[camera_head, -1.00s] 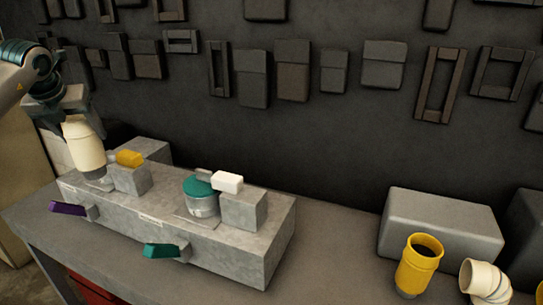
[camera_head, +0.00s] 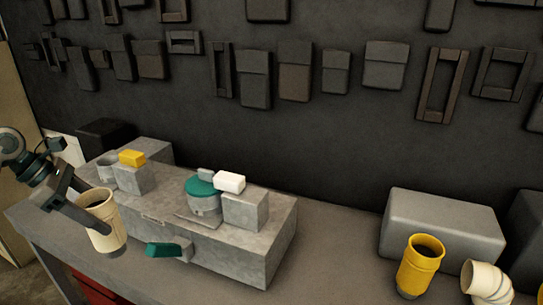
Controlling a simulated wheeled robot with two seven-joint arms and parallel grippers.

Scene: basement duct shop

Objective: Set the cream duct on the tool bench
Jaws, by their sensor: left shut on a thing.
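The cream duct (camera_head: 103,231) is a short, open-topped tube, slightly tilted, with its dark opening facing up. My left gripper (camera_head: 86,207) is shut on it near its upper part and holds it in front of the left end of the grey block fixture. The tool bench (camera_head: 335,250) is the long grey top beneath. I cannot tell whether the duct's lower end touches the bench or hangs above it. My right gripper is out of view.
The block fixture (camera_head: 235,254) carries a grey cup (camera_head: 107,172), a teal-capped cylinder (camera_head: 204,198) and a teal lever (camera_head: 164,250). A yellow duct (camera_head: 418,266), a cream elbow (camera_head: 484,282) and a grey box (camera_head: 440,226) stand at right. Bench between fixture and yellow duct is clear.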

